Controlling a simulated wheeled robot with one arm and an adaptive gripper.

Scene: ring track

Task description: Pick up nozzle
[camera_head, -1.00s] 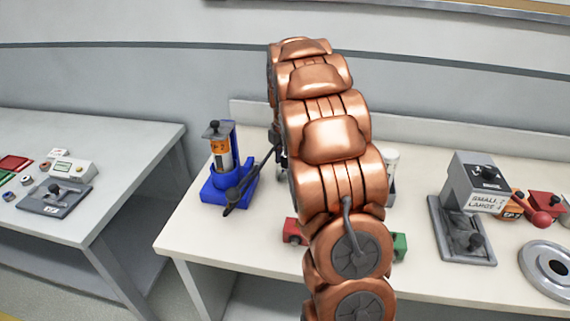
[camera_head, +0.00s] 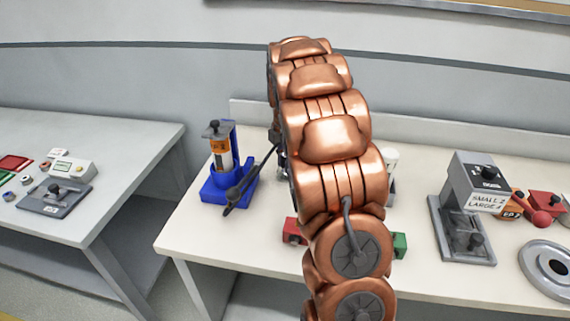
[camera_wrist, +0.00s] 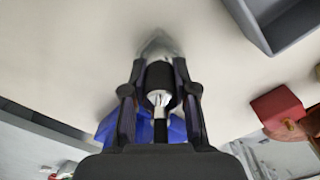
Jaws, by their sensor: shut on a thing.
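The nozzle (camera_wrist: 158,46) appears to be the silver, cone-shaped piece at the top middle of the wrist view, at the ends of the fingers. My gripper (camera_wrist: 160,72) is shut on it, with one dark finger on each side. A dark round part with a silver stem shows between the fingers nearer the wrist; I cannot tell whether it belongs to the nozzle.
A blue press with a lever (camera_head: 226,185) stands left of my arm on the white table (camera_head: 190,235). Red (camera_head: 293,231) and green (camera_head: 400,245) blocks show beside my arm. A grey fixture (camera_head: 468,235) and ring (camera_head: 552,268) stand right. A grey bin (camera_wrist: 275,42) shows in the wrist view.

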